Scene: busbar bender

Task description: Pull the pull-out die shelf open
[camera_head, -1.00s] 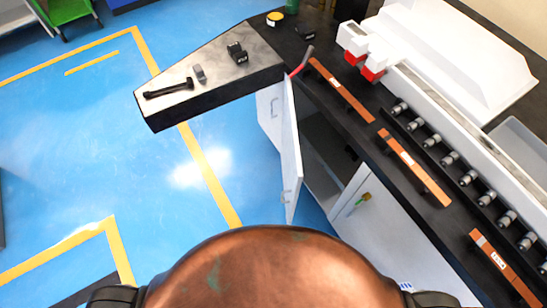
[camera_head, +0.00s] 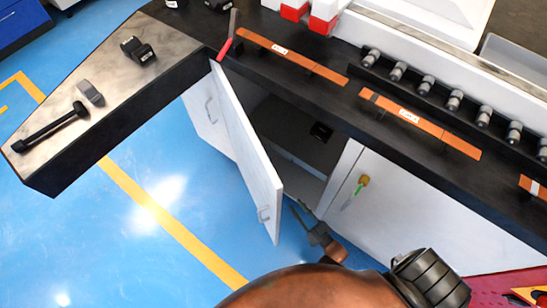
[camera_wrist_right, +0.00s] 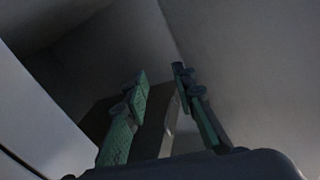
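The open cabinet (camera_head: 350,160) under the black bench has a grey-brown inner surface (camera_head: 290,130), which may be the die shelf, with a small black part (camera_head: 321,131) on it. I cannot tell its handle or whether it is pulled out. My right gripper (camera_head: 302,208) is low at the cabinet opening, just right of the open door's edge. In the right wrist view the fingers (camera_wrist_right: 160,80) stand apart with a dark panel (camera_wrist_right: 150,125) visible beyond or between them; contact is unclear. My left gripper is out of view.
The white door (camera_head: 245,150) swings out at the left of the opening. A closed door with a key (camera_head: 361,183) is at the right. Copper bars (camera_head: 290,56) lie on the bench. The table wing (camera_head: 100,105) juts out left. Blue floor (camera_head: 140,210) is free.

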